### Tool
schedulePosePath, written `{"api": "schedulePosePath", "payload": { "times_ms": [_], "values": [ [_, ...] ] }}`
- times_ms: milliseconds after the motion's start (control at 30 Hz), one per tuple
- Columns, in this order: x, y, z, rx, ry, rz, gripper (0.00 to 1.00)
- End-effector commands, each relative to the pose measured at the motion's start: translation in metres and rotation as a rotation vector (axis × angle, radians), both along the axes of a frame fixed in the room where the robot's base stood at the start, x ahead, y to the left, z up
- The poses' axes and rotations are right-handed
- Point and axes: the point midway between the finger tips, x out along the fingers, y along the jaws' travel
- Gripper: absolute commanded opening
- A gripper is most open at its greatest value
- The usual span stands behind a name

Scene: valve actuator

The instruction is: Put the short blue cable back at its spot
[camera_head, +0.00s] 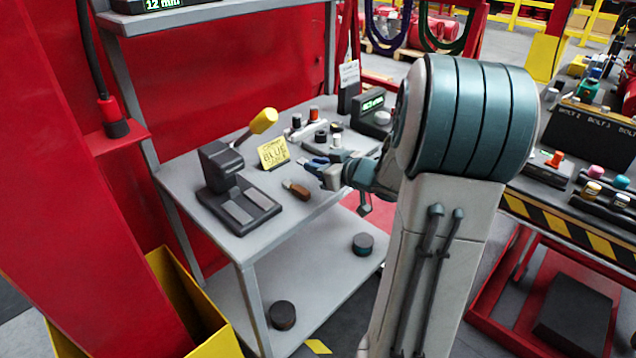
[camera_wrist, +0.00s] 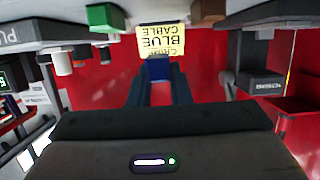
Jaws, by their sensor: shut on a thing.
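My gripper (camera_head: 322,172) is over the grey workbench, its fingers pointing left. It is shut on the short blue cable, a small blue piece between the fingertips in the wrist view (camera_wrist: 158,70). In the head view only a little blue (camera_head: 318,161) shows at the jaws. A yellow sign reading "BLUE" and "CABLE" (camera_head: 273,153) stands on the bench just left of the jaws. In the wrist view the sign (camera_wrist: 160,42) appears upside down, straight beyond the held piece. I cannot tell whether the cable touches the bench.
A black press-like device (camera_head: 238,190) with a yellow-ended lever (camera_head: 264,120) stands left. A brown-handled tool (camera_head: 297,189) lies near the jaws. Small parts (camera_head: 321,137) and a device with a green display (camera_head: 372,108) stand behind.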

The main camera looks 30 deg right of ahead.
Motion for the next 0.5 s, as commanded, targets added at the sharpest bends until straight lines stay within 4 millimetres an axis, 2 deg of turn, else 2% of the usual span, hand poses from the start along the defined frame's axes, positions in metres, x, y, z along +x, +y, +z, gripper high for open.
{"api": "schedulePosePath", "payload": {
  "times_ms": [133,333,500],
  "values": [
    [0.004,0.003,-0.01,0.002,0.002,-0.004,0.0],
    [0.004,0.003,-0.039,0.004,0.002,-0.003,0.0],
    [0.004,0.004,-0.044,0.0,0.0,-0.002,0.0]
  ]
}}
